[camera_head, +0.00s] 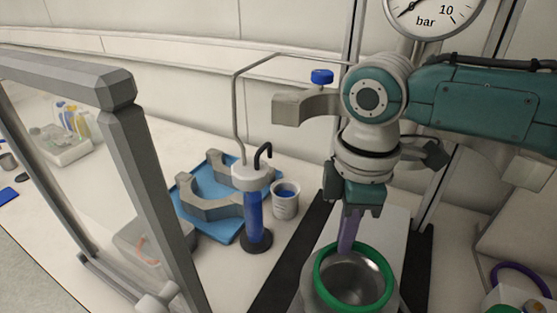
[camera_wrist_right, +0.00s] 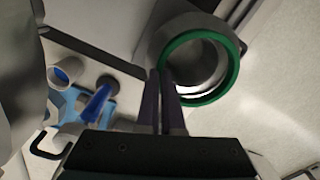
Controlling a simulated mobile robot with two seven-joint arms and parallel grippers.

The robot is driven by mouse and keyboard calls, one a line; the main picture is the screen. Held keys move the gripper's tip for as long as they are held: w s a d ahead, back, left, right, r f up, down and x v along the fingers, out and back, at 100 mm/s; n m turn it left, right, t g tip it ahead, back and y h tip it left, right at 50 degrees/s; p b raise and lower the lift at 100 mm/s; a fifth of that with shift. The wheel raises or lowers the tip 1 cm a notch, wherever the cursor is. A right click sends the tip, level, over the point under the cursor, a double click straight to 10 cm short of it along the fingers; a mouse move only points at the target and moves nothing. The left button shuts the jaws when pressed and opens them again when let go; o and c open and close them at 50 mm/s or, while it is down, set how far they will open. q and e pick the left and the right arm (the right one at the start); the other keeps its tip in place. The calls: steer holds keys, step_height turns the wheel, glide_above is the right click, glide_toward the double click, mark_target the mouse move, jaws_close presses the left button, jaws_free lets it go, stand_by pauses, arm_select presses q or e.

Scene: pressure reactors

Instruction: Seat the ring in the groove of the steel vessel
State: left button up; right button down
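The green ring (camera_head: 318,279) is over the mouth of the steel vessel (camera_head: 352,273). In the right wrist view the ring (camera_wrist_right: 232,92) appears shifted toward the right of the vessel's outer wall (camera_wrist_right: 156,36). Whether it touches the vessel or sits in the groove cannot be told; the groove is not visible. My right gripper (camera_head: 347,250) points down at the ring's far edge. In the right wrist view its purple fingers (camera_wrist_right: 160,74) are close together at the ring's left edge and seem to pinch it. My left gripper is in neither view.
A blue tray (camera_head: 223,232) with grey clamp halves (camera_head: 212,207), a white beaker (camera_head: 286,203) and a blue-bodied tool on a stand (camera_head: 253,216) are left of the vessel. A grey-framed clear shield (camera_head: 145,190) stands further left. A purple ring (camera_head: 520,267) is at far right.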

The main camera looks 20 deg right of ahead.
steer(key=shift+f, duration=0.3)
stand_by(0.6)
steer(key=c, duration=1)
jaws_free()
step_height(320, 180, up, 10)
